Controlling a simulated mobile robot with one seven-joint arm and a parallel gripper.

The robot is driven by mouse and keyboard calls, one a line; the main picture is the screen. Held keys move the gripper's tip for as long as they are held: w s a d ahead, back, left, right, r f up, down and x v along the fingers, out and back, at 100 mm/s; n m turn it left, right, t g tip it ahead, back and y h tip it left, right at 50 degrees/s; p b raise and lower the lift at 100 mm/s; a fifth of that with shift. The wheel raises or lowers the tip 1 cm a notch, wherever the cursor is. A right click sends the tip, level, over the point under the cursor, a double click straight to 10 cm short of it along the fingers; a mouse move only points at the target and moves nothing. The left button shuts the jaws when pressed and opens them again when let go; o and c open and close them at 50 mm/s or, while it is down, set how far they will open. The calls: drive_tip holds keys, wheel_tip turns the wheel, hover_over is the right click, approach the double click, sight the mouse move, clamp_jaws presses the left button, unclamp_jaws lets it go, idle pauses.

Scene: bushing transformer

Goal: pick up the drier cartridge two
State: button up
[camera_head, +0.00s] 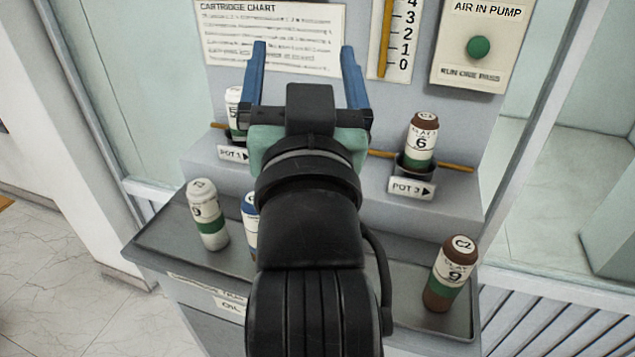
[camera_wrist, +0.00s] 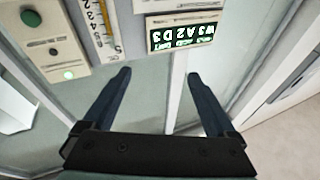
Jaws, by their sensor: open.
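My gripper (camera_head: 303,48) is open and empty, raised in front of the cartridge chart; its two blue fingers also show in the wrist view (camera_wrist: 158,76). Several banded cartridges stand upright. A brown one marked C2 and 9 (camera_head: 450,275) is on the tray at the right. A brown-capped one marked 6 (camera_head: 422,140) is in pot 3. A white one marked 9 (camera_head: 208,215) is on the tray at the left. A blue-capped one (camera_head: 250,222) and a white one in pot 1 (camera_head: 234,105) are partly hidden by my arm. Which is drier cartridge two is unclear.
The grey tray (camera_head: 160,240) has a raised rim. Above it is a ledge with pots, a gauge (camera_head: 392,40) and the air-in pump panel (camera_head: 478,45) with a green button. A lit sign reading W3 A2 D3 (camera_wrist: 182,37) shows in the wrist view.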

drive_tip(key=w+a+m+g+y+p, duration=0.25)
drive_tip(key=a+m+p, duration=0.2)
drive_tip(key=p, duration=0.55)
drive_tip(key=s+a+f+m+y+p, duration=0.2)
drive_tip(key=s+a+f+m+y, duration=0.15)
drive_tip(key=f+m, duration=0.55)
drive_tip(key=s+d+f+m+h, duration=0.45)
drive_tip(key=f+m, duration=0.35)
drive_tip(key=m, duration=0.4)
drive_tip(key=s+d+f+m+h, duration=0.4)
drive_tip(key=f+m, duration=0.4)
drive_tip(key=m, duration=0.4)
drive_tip(key=shift+n+g+h, duration=0.25)
drive_tip(key=shift+g, duration=0.1)
drive_tip(key=w, duration=0.2)
drive_tip(key=w+p, duration=0.1)
drive_tip(key=w, duration=0.4)
drive_tip(key=shift+w+d+p, duration=0.3)
drive_tip(key=shift+p, duration=0.1)
drive_tip(key=shift+w+d, duration=0.15)
drive_tip(key=shift+w, duration=1.45)
drive_tip(key=shift+w+d, duration=0.15)
drive_tip(key=shift+w, duration=1.45)
